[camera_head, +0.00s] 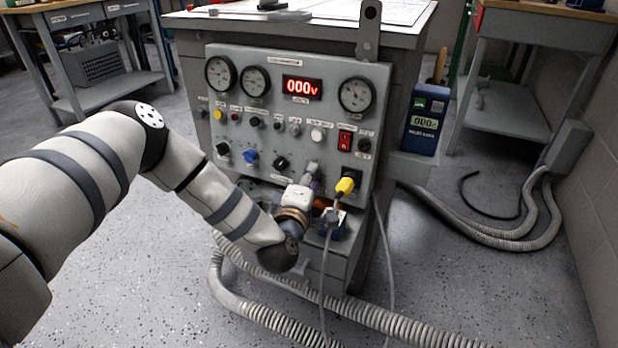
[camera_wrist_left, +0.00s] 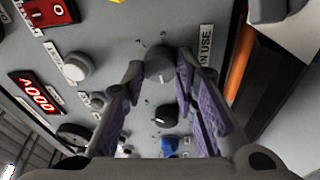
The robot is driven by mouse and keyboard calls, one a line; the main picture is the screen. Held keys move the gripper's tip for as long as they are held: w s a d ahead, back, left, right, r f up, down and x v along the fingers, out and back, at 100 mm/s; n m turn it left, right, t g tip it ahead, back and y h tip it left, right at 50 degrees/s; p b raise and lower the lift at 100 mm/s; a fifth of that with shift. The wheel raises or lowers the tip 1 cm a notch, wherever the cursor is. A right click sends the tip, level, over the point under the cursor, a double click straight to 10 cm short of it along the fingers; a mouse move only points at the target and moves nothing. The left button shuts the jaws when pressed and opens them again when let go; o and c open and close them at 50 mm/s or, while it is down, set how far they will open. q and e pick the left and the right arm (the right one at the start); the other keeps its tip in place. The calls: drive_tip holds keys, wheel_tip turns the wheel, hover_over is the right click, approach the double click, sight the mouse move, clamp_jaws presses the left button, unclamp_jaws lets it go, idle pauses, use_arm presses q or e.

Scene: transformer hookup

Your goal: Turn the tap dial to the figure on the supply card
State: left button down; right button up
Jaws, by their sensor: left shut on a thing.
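The grey test panel (camera_head: 225,125) faces me, with gauges, a red display (camera_head: 302,87) reading 000V and rows of knobs. My left gripper (camera_head: 312,172) is at the lower row, right of a black knob (camera_head: 281,163). In the left wrist view its fingers (camera_wrist_left: 160,75) are shut on a dark grey round dial (camera_wrist_left: 159,58), with small marks around it and a label ending "IN USE" beside it. The dial's pointer and figures are too small to read. I cannot identify a supply card; a white printed sheet (camera_head: 385,10) lies on the bench top, unreadable. My right gripper is not in view.
A blue meter (camera_head: 425,122) stands at the panel's right. Ribbed hoses (camera_head: 385,318) lie on the floor. A blue knob (camera_head: 250,158) is further left.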

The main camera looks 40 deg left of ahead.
use_arm(q)
drive_tip(key=shift+d+n, duration=0.1)
drive_tip(key=shift+n, duration=0.5)
drive_tip(key=c, duration=1.3)
unclamp_jaws()
drive_tip(key=v, duration=1.2)
drive_tip(key=shift+r, duration=0.15)
